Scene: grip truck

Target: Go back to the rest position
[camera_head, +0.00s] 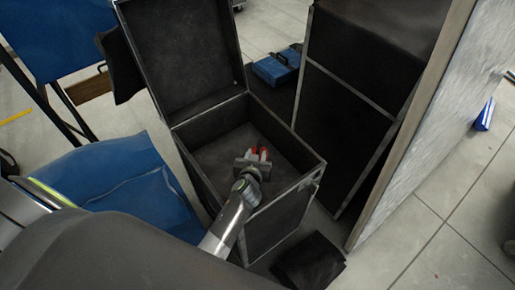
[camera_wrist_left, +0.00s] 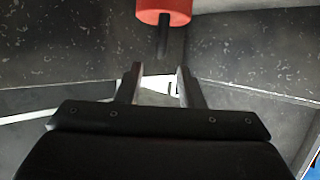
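My left gripper (camera_head: 258,154) is inside the open black case (camera_head: 212,165), above its floor. In the left wrist view its two fingers (camera_wrist_left: 158,72) are apart, with nothing held between them. A red cylindrical thing (camera_wrist_left: 163,10) with a short dark rod shows just past the fingertips, cut off by the top edge. The rod points toward the gap between the fingers. In the head view bits of red show at the fingertips, and the gripper hides most of that spot. My right gripper is in neither view.
The case's raised lid (camera_head: 185,55) stands behind the gripper, and its metal-edged walls surround it. A tall dark case (camera_head: 340,120) stands to the right, beside a light panel (camera_head: 430,120). A blue toolbox (camera_head: 275,68) lies behind. Blue cloth (camera_head: 125,180) is at the left.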

